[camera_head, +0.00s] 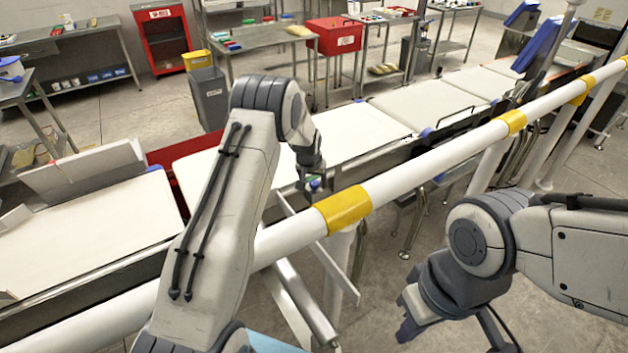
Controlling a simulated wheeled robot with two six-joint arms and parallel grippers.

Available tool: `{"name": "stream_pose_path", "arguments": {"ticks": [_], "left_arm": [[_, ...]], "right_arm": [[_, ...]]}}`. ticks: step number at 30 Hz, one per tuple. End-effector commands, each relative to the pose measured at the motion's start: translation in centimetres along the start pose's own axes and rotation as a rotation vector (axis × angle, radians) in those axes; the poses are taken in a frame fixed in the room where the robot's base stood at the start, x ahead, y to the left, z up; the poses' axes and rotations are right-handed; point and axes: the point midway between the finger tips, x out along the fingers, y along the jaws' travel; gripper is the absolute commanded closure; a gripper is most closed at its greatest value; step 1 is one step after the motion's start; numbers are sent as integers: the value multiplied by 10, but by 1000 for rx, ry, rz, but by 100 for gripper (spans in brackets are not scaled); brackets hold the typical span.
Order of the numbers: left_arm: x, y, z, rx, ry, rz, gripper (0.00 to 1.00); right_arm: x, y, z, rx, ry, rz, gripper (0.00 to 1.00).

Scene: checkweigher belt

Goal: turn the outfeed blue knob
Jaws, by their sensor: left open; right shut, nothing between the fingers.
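A small blue knob (315,184) shows at the belt's near edge, right under my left gripper (313,172). The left gripper points down at it from above, with its jaws open; whether the fingers touch the knob is too small to tell. Another blue knob (425,132) shows further right along the belt's edge. A blue piece (154,168) also shows at the far left belt section. My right gripper (408,318) is shut and empty, low at the right, on the near side of the white rail and away from the knobs.
A white rail (425,165) with yellow bands runs across in front of the conveyor belt (355,132), and my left arm reaches over it. Behind the belt stand a grey bin (208,98), a red box (334,37) and metal tables. Open floor (120,110) lies behind.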

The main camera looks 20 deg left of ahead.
Motion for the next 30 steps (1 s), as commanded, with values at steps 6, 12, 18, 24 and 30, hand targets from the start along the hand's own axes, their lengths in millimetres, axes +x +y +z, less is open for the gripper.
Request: {"name": "stream_pose_path", "arguments": {"ticks": [6,12,18,24,30], "left_arm": [[1,0,0,0,0,0,31],[0,0,0,0,0,0,96],[1,0,0,-3,-1,-1,100],[2,1,1,-44,-1,-19,100],[5,3,2,-145,1,-62,100]], "right_arm": [[0,0,0,0,0,0,100],[0,0,0,0,0,0,100],[1,0,0,0,0,0,100],[8,1,0,0,0,0,100],[28,2,2,0,0,0,100]]}}
